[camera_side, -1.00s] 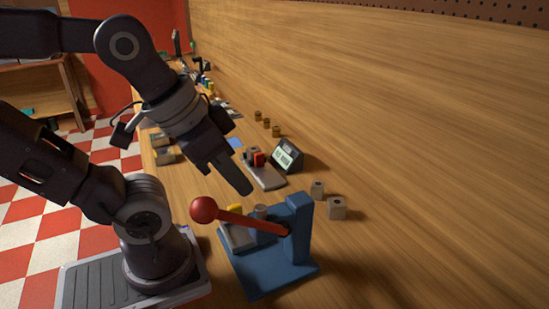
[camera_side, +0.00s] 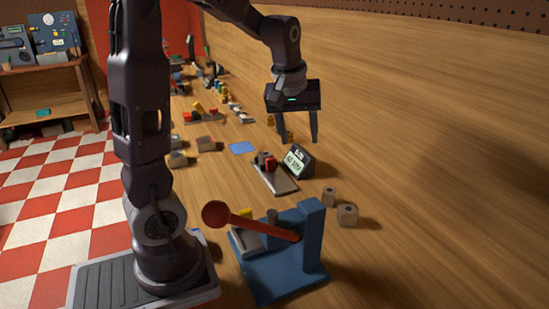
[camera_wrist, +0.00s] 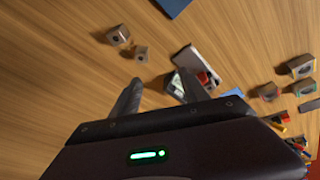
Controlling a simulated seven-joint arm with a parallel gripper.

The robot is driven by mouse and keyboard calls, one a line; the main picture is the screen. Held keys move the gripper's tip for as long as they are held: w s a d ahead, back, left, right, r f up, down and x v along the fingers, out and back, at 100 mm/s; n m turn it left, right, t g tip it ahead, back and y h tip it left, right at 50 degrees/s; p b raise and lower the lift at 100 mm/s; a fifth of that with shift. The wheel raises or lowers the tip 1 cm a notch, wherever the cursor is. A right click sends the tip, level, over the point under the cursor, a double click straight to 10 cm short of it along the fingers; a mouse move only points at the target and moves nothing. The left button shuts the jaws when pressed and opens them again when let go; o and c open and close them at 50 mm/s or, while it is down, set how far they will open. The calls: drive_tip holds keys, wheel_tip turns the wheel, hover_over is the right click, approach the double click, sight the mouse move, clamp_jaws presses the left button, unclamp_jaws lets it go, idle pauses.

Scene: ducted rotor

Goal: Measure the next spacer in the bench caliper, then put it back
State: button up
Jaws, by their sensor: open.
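My gripper (camera_side: 297,140) is open and empty, fingers pointing down, in the air above the bench beyond the caliper. Its two spread fingers also show in the wrist view (camera_wrist: 159,77). The bench caliper (camera_side: 280,182) lies on the wood with red and dark parts on its grey base and a lit display (camera_side: 298,161); the reading is too small to tell. It also shows in the wrist view (camera_wrist: 197,62). A brass spacer (camera_side: 270,119) stands behind the gripper. Another spacer (camera_side: 289,135) shows between the fingers; any third is hidden. No spacer is clear in the wrist view.
A blue press (camera_side: 310,240) with a red-knobbed lever (camera_side: 216,213) stands in front. A blue pad (camera_side: 242,148) and small blocks (camera_side: 206,144) lie left. The bench at right is clear.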

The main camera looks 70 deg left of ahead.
drive_tip(key=w+a+f+n+g+y, duration=0.1)
drive_tip(key=w+a+f+n, duration=0.15)
drive_tip(key=a+f, duration=0.4)
drive_tip(key=n+g+y, duration=0.1)
drive_tip(key=n+g, duration=0.1)
drive_tip(key=n, duration=0.2)
approach(271, 158)
drive_tip(key=f, duration=0.2)
drive_tip(key=shift+y, duration=0.3)
drive_tip(key=x, duration=0.7)
drive_tip(key=shift+r, duration=0.1)
clamp_jaws()
